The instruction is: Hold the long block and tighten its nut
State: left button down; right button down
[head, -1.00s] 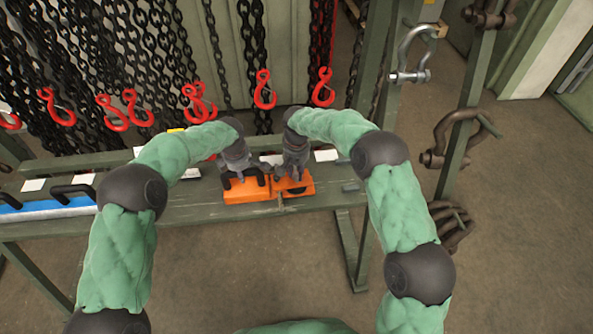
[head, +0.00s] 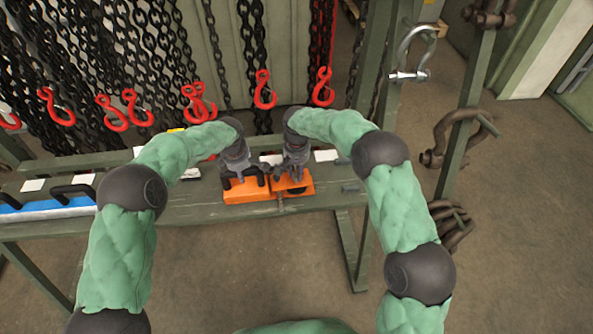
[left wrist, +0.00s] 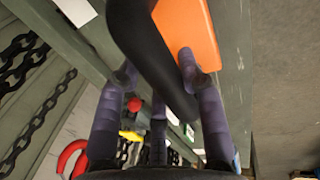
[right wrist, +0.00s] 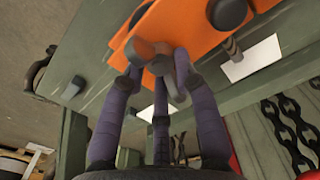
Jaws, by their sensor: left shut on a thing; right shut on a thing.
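The long orange block (head: 247,197) lies on the green bench in the head view, with a black handle on top. My left gripper (head: 243,178) is above its left part, shut on the black handle (left wrist: 150,50), which runs between the fingers in the left wrist view. The orange surface (left wrist: 187,28) shows beside it. My right gripper (head: 290,177) is over the right part of the orange body, shut on a dark grey, knobbed nut (right wrist: 150,52) in the right wrist view. The fingers cover part of the nut. A threaded rod (right wrist: 232,48) shows at the block's edge.
A green bench (head: 190,209) carries the block, with white cards and a blue bar (head: 50,208) with black handles at left. Chains with red hooks (head: 265,92) hang behind. Shackles (head: 412,55) hang on a frame at right.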

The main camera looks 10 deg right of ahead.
jog(key=shift+w+d+r+m, duration=0.1)
jog(key=shift+d+m, duration=0.25)
jog(key=shift+m, duration=0.55)
dwell(4.0)
jog(key=c, duration=1.2)
grip_release()
jog(key=shift+a, duration=0.2)
notch_tip(320, 180, up, 8)
jog(key=shift+f, duration=0.25)
